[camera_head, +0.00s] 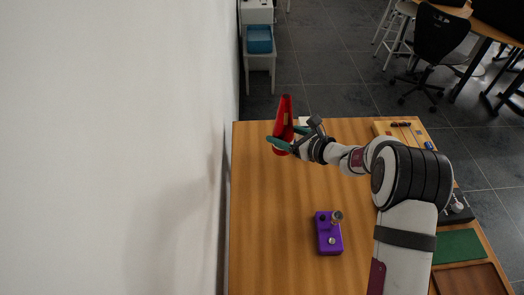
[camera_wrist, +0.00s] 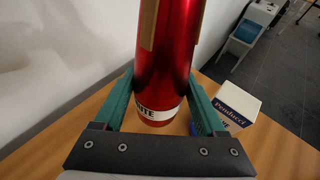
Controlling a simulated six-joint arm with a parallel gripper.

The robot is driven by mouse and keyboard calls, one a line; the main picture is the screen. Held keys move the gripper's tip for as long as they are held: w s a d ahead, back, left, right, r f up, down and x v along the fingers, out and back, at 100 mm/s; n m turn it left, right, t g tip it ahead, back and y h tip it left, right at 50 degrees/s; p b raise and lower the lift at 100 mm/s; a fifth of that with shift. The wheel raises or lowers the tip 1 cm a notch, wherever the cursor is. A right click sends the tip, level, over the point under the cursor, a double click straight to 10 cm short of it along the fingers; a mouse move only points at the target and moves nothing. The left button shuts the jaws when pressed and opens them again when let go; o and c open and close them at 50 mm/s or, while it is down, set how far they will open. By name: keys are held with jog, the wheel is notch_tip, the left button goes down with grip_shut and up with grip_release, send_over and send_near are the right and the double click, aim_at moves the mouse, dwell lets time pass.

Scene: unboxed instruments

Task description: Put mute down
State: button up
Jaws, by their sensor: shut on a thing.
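The mute (camera_head: 284,120) is a red, shiny tapered cone with tan strips on its side and a white label band near its lower end. It shows large in the wrist view (camera_wrist: 168,65), where part of the label lettering is readable. My gripper (camera_head: 279,144) is shut on the mute near its lower, wider end, with a green finger on each side. The mute stands roughly upright, slightly tilted, at the far left part of the wooden table (camera_head: 270,220). I cannot tell whether its base touches the table.
A white and blue box (camera_wrist: 232,108) with lettering stands just right of the mute. A purple pedal (camera_head: 328,236) sits mid-table. A wooden tray (camera_head: 384,129), a green mat (camera_head: 458,246) and other items line the right side. The white wall (camera_head: 120,150) is close on the left.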

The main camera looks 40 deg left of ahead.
jog(key=a+f, duration=0.2)
jog(key=s+a+f, duration=0.1)
jog(key=a+f, duration=0.1)
jog(key=f, duration=0.1)
jog(key=s+a+f, duration=0.1)
jog(key=a+f, duration=0.1)
jog(key=shift+s+f, duration=0.1)
jog(key=shift+f, duration=0.3)
